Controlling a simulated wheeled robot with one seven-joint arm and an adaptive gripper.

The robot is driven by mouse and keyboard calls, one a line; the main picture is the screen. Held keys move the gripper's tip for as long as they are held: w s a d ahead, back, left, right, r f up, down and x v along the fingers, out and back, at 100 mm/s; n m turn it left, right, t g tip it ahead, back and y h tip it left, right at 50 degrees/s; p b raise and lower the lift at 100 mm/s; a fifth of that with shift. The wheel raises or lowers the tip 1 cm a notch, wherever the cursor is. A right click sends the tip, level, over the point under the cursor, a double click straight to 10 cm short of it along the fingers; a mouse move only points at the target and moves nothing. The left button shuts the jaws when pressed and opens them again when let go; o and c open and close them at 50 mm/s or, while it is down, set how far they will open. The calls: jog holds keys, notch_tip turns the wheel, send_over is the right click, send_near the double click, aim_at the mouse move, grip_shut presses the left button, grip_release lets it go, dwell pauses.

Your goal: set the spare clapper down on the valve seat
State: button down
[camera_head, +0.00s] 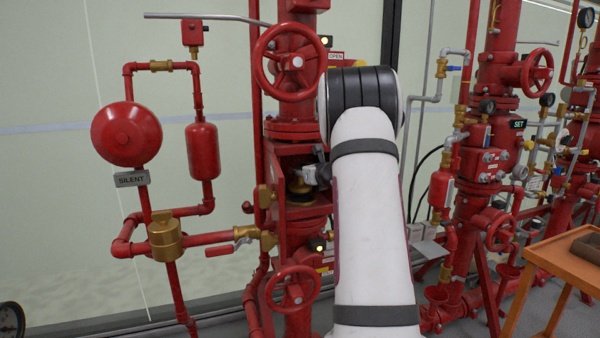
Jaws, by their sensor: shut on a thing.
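My gripper (311,174) reaches from the right into the open red valve body (272,180) on the middle riser. It is shut on the spare clapper (299,186), a small round piece that looks brass and dark. The clapper is low inside the opening, just below my fingers. The valve seat is not clearly told apart from the clapper, in the shadow at the bottom of the opening. I cannot tell whether the clapper touches the seat. My white arm hides the right side of the valve body.
Red handwheels stand above (286,57) and below (292,288) the opening. A red bell (126,134), pipes and a brass fitting (165,236) crowd the left. Another valve riser (480,160) stands at right.

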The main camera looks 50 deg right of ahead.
jog(key=shift+f+b, duration=1.25)
jog(key=shift+b, duration=0.2)
jog(key=c, duration=1.2)
grip_release()
jog(key=shift+f, duration=0.15)
jog(key=shift+b+v, duration=0.35)
jog(key=shift+v, duration=3.15)
jog(key=s+a+b, duration=0.1)
jog(key=s+a, duration=0.4)
jog(key=s, duration=0.3)
jog(key=shift+s+b, duration=0.25)
jog(key=shift+b, duration=0.1)
jog(key=shift+a, duration=0.15)
